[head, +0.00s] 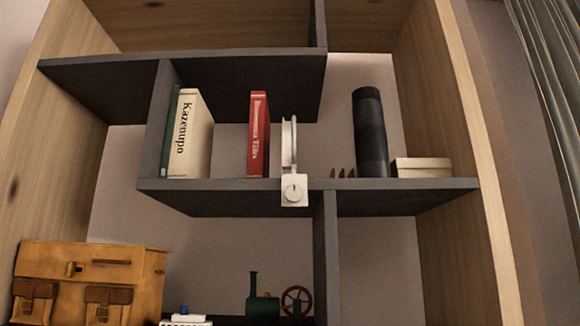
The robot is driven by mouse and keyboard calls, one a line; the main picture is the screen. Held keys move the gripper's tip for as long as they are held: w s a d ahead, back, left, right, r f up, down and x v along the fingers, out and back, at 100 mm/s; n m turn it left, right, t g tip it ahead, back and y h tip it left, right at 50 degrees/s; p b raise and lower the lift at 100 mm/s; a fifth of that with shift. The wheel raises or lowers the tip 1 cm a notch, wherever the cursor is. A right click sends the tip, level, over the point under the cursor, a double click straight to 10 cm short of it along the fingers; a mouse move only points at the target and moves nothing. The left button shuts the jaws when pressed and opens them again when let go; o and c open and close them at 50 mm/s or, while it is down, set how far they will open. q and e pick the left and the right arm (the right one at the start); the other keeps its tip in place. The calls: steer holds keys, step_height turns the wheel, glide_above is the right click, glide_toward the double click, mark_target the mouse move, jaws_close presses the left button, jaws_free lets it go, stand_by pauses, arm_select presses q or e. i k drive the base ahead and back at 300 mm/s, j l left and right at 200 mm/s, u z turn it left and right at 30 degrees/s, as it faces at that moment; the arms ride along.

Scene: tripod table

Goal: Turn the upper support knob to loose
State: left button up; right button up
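A pale square fitting (289,203) sits at the front edge of the dark middle shelf. On its front face is a small round grey knob (294,192) with a mark on it, too small to read its setting. A thin white upright piece (289,150) rises above the fitting, just right of a red book. I see only this one knob, and cannot tell from the picture whether it is the upper support knob. No tripod shows. Neither of my grippers is in view, so nothing of mine is seen touching the knob.
The dark middle shelf (235,197) holds a white book (190,135), the red book (258,135), a dark cylinder (370,135) and a pale box (422,168). Below are a tan leather bag (85,262) and a green model engine (262,307). Space in front of the knob looks clear.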

mark_target(295, 193)
steer(key=k+z, duration=0.25)
steer(key=k, duration=0.2)
steer(key=k+l+z, duration=0.3)
steer(key=k+j, duration=0.05)
steer(key=k, duration=0.05)
